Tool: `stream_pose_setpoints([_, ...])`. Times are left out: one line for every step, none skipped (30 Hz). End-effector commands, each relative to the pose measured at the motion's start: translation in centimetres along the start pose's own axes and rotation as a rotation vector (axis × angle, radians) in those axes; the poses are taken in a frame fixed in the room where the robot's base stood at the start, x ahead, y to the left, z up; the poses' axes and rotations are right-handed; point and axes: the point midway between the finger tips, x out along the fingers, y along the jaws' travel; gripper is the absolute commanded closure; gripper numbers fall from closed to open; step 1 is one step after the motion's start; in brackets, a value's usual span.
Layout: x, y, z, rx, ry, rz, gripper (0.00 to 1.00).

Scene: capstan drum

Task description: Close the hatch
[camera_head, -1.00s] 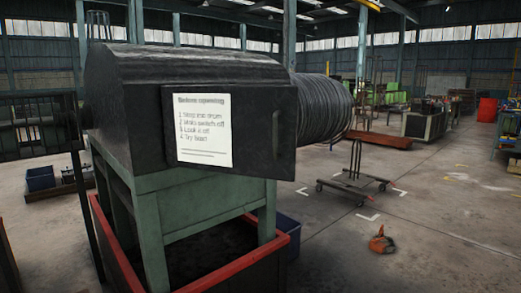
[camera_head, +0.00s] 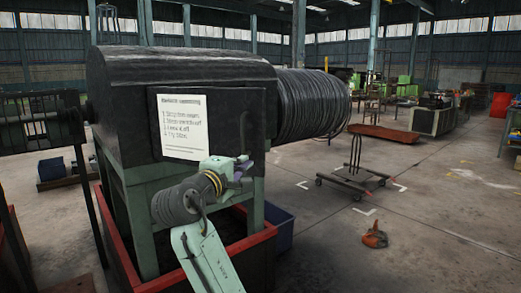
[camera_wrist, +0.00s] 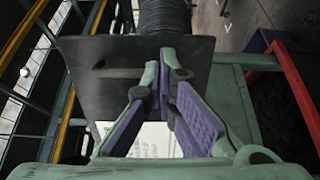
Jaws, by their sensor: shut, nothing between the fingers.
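The hatch (camera_head: 222,115) is a dark panel with a white notice sheet (camera_head: 183,127) on its face, on the front of the dark housing (camera_head: 180,72). In the head view it lies close along the housing; I cannot tell if it is fully flush. My gripper (camera_head: 245,166) is in front of the hatch's lower right part, its fingers together and empty. In the wrist view the fingertips (camera_wrist: 165,78) are over the dark hatch plate (camera_wrist: 85,85), which has a small dark handle (camera_wrist: 119,71). Contact cannot be told. The fingers partly hide the notice there.
The wound drum (camera_head: 310,103) sticks out right of the housing. A green frame (camera_head: 140,220) in a red-rimmed tray (camera_head: 112,232) stands below. A dark railing (camera_head: 40,125) is at left. A wheeled trolley (camera_head: 350,183) and an orange object (camera_head: 375,235) are on the right floor, with open room between.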

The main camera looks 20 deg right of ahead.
Motion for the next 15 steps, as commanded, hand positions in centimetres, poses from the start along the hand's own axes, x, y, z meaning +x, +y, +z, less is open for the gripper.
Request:
stream_pose_setpoints([1.2,0.2,0.2,-0.001,-0.004,-0.003,1.0])
stream_pose_setpoints([1.9,0.2,0.2,0.0,-0.004,-0.003,1.0])
stream_pose_setpoints([2.8,0.3,0.1,-0.001,-0.004,-0.003,1.0])
stream_pose_setpoints([3.4,0.3,0.1,-0.001,-0.003,-0.002,1.0])
stream_pose_setpoints([4.1,0.3,0.1,0.0,-0.003,-0.003,1.0])
stream_pose_setpoints([4.9,0.3,0.1,0.0,-0.003,-0.003,1.0])
stream_pose_setpoints([5.5,0.3,0.1,0.0,-0.002,-0.002,1.0])
stream_pose_setpoints([6.1,0.3,0.1,0.0,-0.002,-0.003,1.0])
stream_pose_setpoints([6.9,0.3,0.1,0.0,-0.002,-0.002,1.0])
stream_pose_setpoints([7.4,0.3,0.1,0.001,-0.002,-0.002,1.0])
stream_pose_setpoints([7.8,0.3,0.1,0.001,-0.001,-0.001,1.0])
stream_pose_setpoints([8.4,0.3,0.1,0.001,-0.001,-0.001,1.0])
stream_pose_setpoints([8.8,0.3,0.1,0.0,-0.001,-0.001,1.0])
stream_pose_setpoints([9.2,0.3,0.0,0.0,0.0,0.0,1.0])
stream_pose_setpoints([9.5,0.2,0.0,0.001,0.0,0.0,1.0])
